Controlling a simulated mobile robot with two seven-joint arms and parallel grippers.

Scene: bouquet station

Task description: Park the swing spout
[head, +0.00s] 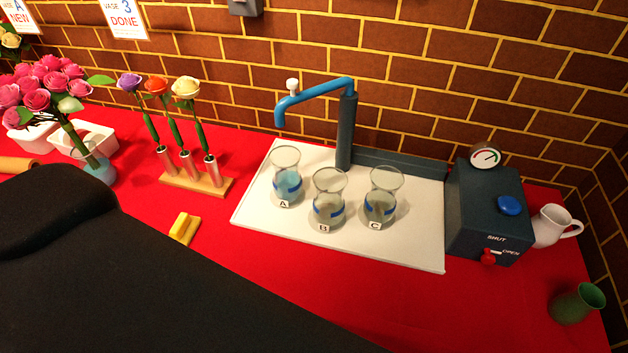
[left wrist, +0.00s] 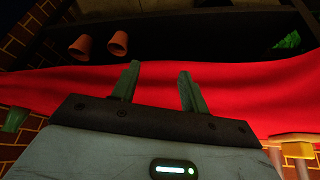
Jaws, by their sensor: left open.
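The blue swing spout (head: 318,92) tops a dark upright post (head: 346,132) at the back of the white tray (head: 412,246). It points left, its downturned tip near and above vase A (head: 286,178). Vase A holds bluish water. Vase B (head: 328,200) and vase C (head: 384,198) stand to its right, with murky contents. A white knob (head: 292,86) sits on the spout near its tip. My left gripper (left wrist: 160,82) is open and empty in the left wrist view, away from the spout. My right gripper is in neither view.
A dark valve box (head: 486,212) with gauge, blue button and red lever stands right of the tray. A white jug (head: 552,226) and green pot (head: 578,302) are farther right. A flower stand (head: 198,184) and yellow block (head: 185,228) are left. My dark arm covers the lower left.

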